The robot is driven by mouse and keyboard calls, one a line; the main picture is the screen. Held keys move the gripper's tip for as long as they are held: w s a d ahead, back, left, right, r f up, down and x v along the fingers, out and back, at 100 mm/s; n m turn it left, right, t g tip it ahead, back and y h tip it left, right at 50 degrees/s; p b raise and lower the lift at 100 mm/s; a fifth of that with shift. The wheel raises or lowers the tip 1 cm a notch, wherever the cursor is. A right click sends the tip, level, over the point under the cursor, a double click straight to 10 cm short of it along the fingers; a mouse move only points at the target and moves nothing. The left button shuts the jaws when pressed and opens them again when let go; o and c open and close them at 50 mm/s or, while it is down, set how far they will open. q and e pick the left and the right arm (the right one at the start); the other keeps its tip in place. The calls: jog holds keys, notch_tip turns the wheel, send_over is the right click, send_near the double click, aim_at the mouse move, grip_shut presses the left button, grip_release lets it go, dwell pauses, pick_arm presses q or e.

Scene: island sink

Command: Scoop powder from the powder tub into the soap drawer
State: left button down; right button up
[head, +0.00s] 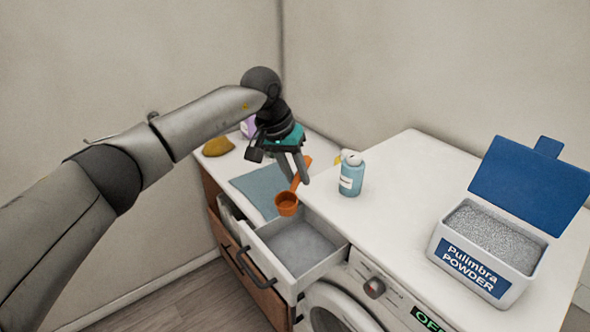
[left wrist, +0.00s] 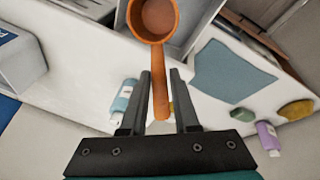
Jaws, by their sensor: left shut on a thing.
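An orange scoop (head: 287,205) is held by its handle in my left gripper (head: 297,180). In the left wrist view the scoop (left wrist: 158,18) hangs cup outward, its handle between the two fingers (left wrist: 161,78). No grey powder shows in the cup. The soap drawer (head: 328,262) is pulled open below the scoop, which appears near its back edge; its inner floor looks grey, and I cannot tell whether powder lies there. The powder tub (head: 470,268), white with a blue label and raised blue lid, stands at the right, full of grey powder. My right gripper is not in view.
A blue bottle (head: 351,175) stands on the white top behind the drawer. A blue cloth (head: 258,190), a yellow sponge (head: 218,146) and a purple bottle (head: 246,128) are at the left. The top between the blue bottle and tub is clear.

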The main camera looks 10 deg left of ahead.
pick_arm(q)
jog(key=shift+w+d+r+g, duration=0.1)
jog(key=shift+w+g, duration=0.3)
jog(key=shift+g, duration=0.3)
jog(key=shift+w+f+g+b, duration=0.25)
jog(key=shift+w+g+b, duration=0.05)
jog(key=shift+b, duration=0.75)
jog(key=shift+r+g+b, duration=0.2)
jog(key=shift+g+b, duration=0.2)
jog(key=shift+b, duration=0.55)
